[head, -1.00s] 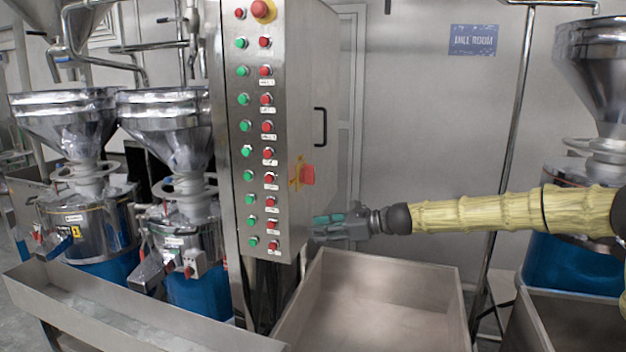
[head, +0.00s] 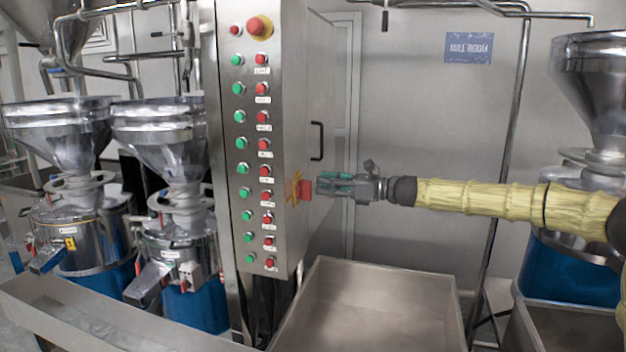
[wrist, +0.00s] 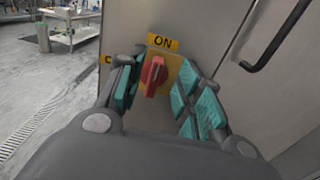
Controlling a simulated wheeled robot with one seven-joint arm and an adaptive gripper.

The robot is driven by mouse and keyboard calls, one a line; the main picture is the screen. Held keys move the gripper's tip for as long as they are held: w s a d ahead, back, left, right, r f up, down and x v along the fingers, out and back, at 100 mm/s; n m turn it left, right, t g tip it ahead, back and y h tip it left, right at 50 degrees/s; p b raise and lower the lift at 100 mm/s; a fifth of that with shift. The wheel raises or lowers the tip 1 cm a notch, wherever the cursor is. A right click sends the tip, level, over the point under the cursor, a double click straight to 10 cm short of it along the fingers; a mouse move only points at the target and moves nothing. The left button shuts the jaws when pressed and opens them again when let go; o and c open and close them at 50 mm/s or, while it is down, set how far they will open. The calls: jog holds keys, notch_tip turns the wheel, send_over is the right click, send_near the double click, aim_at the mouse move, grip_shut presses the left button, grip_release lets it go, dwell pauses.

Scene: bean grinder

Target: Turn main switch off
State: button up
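The main switch is a red rotary knob (wrist: 154,75) on a yellow plate (wrist: 176,66), mounted on the side of the steel control cabinet. An "ON" label (wrist: 163,42) sits above it, and the knob's grip stands roughly upright, slightly tilted. In the head view the red knob (head: 306,189) shows at the cabinet's right side. My gripper (head: 322,184) points left at it, with its tips close to the knob. In the wrist view my gripper (wrist: 158,92) is open, with teal-padded fingers on either side of the knob. I cannot tell whether they touch it.
The cabinet front (head: 285,130) carries rows of green and red buttons. A black door handle (head: 317,141) is above the switch. A steel bin (head: 370,275) stands below my arm. Grinders with steel hoppers (head: 165,135) stand at the left.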

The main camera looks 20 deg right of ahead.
aim_at(311, 182)
jog(key=shift+p+x, duration=0.6)
jog(key=shift+x, duration=1.55)
grip_shut()
